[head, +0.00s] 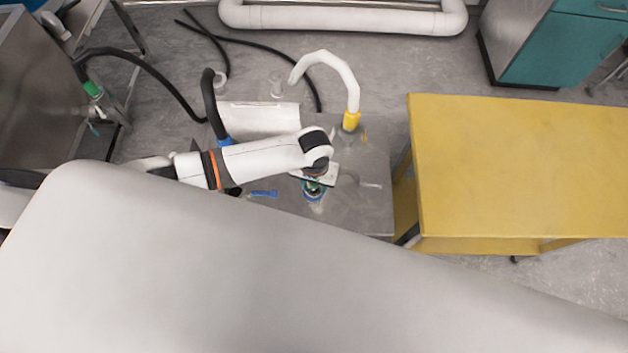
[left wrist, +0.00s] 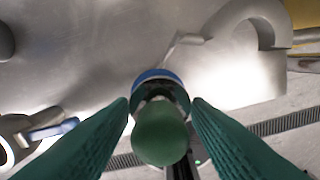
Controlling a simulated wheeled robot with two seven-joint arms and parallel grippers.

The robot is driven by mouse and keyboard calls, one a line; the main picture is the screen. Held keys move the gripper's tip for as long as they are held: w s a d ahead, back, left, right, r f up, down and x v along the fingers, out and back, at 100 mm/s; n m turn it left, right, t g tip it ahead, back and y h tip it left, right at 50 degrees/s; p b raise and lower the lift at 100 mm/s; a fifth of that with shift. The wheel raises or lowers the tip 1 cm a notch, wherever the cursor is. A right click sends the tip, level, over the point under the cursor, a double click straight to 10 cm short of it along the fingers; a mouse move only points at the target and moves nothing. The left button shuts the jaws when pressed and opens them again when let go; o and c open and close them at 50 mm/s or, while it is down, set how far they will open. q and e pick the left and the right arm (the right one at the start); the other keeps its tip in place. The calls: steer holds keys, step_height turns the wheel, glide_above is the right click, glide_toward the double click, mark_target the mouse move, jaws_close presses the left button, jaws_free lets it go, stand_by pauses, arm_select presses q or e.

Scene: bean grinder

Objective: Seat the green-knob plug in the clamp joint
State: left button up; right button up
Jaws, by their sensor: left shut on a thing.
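The green knob (left wrist: 160,136) of the plug lies between the green fingers of my left gripper (left wrist: 160,112), which is shut on it. A blue-rimmed round metal part (left wrist: 160,78) lies just beyond the knob; I cannot tell whether it belongs to the plug or to the clamp joint. In the head view my left gripper (head: 314,190) is over the grey metal table, with small green and blue parts under the wrist. The wrist hides most of the plug there. I cannot tell how the plug sits in the joint. My right gripper is not in view.
A small blue-handled part (head: 263,193) lies left of the gripper on the grey table (head: 375,205). A white hose with a yellow collar (head: 351,121) and a black hose with a blue collar (head: 224,141) stand behind. A yellow table (head: 520,165) is to the right.

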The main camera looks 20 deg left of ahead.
arm_select(q)
steer(key=shift+r, duration=0.1)
stand_by(0.3)
steer(key=shift+p, duration=0.45)
steer(key=shift+f+b, duration=0.4)
steer(key=shift+f, duration=0.45)
steer(key=o, duration=1.1)
steer(key=shift+o, duration=0.2)
step_height(320, 180, up, 12)
steer(key=shift+r, duration=0.1)
steer(key=shift+s, duration=0.1)
